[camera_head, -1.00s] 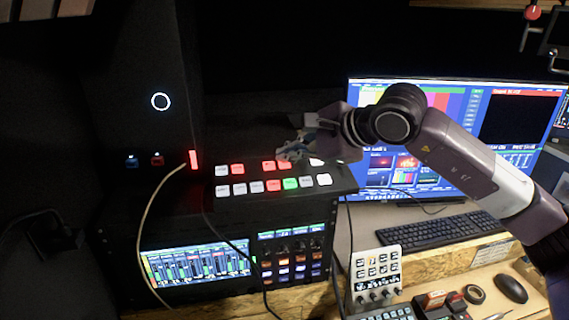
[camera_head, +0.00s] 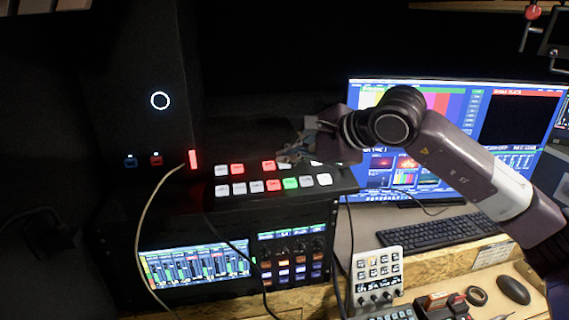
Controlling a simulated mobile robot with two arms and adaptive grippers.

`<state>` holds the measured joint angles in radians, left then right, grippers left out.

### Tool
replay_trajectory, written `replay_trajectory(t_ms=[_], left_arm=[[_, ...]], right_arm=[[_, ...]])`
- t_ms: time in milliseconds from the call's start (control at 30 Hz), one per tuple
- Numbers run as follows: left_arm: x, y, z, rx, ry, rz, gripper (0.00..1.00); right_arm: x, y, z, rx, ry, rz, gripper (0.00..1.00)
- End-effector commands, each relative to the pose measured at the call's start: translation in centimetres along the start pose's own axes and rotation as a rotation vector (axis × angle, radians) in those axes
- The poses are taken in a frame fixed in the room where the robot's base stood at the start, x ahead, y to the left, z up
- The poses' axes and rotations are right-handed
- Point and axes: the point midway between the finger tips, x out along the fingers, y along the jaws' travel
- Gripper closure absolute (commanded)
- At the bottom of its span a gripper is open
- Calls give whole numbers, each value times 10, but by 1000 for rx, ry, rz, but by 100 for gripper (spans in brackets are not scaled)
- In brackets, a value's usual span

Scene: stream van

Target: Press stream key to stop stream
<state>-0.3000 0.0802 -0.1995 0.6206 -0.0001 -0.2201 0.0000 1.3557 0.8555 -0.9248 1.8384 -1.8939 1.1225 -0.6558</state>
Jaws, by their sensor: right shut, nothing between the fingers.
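A black switcher panel (camera_head: 330,180) with two rows of lit square keys stands left of the monitor. The upper row has white and red keys, such as a red key (camera_head: 268,165). The lower row has white keys, another red key (camera_head: 273,185) and a green key (camera_head: 290,183). Key labels are too small to read, so I cannot tell which is the stream key. My right gripper (camera_head: 284,158) is shut and empty, its fingertips over the right half of the upper row, hiding some keys. I cannot tell if it touches one. My left gripper is not in view.
A rack (camera_head: 235,215) with an audio mixer screen (camera_head: 195,265) sits below the panel. A large monitor (camera_head: 450,180), keyboard (camera_head: 425,230) and mouse (camera_head: 512,289) are to the right. A small control box (camera_head: 377,270) stands in front. Loose cables hang at the left and centre.

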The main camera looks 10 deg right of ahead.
Motion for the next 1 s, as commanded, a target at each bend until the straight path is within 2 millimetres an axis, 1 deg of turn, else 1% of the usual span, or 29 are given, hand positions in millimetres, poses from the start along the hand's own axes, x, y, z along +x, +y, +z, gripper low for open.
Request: replay_trajectory(t_ms=[167, 500, 867, 1000], left_arm=[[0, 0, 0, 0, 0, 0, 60], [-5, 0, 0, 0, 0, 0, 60], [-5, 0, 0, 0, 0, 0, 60], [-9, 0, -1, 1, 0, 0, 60]], right_arm=[[0, 0, 0, 0, 2, 2, 100], [-11, -8, 8, 0, 1, 1, 100], [-12, -9, 9, 0, 0, 1, 100], [-18, -14, 13, -1, 0, 0, 100]])
